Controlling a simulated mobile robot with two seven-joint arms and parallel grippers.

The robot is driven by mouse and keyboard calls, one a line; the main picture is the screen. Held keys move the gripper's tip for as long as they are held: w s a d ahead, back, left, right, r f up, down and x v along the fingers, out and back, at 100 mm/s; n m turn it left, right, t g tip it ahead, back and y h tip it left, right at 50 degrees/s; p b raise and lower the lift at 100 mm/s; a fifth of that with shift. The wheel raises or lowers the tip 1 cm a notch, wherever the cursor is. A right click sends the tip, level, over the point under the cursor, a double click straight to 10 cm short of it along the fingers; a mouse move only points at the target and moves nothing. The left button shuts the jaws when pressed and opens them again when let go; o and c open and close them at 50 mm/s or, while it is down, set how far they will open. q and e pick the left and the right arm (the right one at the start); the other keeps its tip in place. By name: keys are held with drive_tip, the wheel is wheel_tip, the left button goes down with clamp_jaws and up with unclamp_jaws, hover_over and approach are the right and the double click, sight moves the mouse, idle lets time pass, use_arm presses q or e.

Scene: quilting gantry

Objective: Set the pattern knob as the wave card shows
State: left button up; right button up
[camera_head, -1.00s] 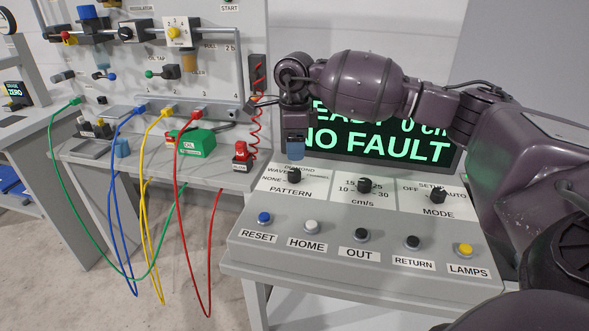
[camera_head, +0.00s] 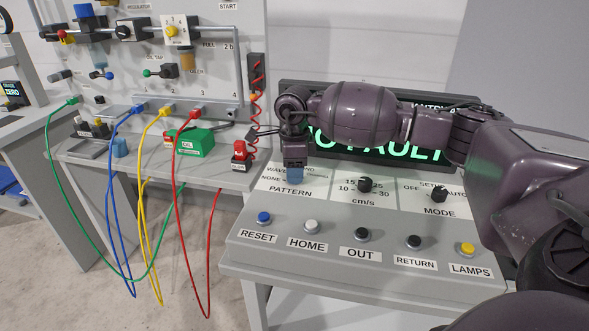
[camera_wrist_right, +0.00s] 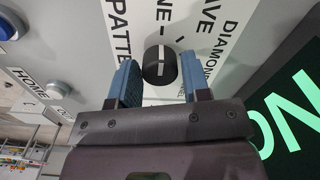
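The pattern knob (camera_wrist_right: 160,66) is round and black with a white pointer line, which runs roughly up and down in the right wrist view. The labels around it read NONE, WAVE and DIAMOND, partly cut off. My right gripper (camera_head: 296,176) points down over the PATTERN label area and hides the knob in the head view. In the right wrist view its two blue fingers stand apart, one on each side of the knob, with gaps visible. I cannot make out a wave card. My left gripper is not in view.
The speed knob (camera_head: 366,185) and mode knob (camera_head: 439,194) are to the right. A row of buttons, including the blue RESET button (camera_head: 264,217), lies in front. The display (camera_head: 345,150) stands behind, partly covered by my arm. A bench with coloured cables is at left.

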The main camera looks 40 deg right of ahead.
drive_tip(key=c, duration=0.6)
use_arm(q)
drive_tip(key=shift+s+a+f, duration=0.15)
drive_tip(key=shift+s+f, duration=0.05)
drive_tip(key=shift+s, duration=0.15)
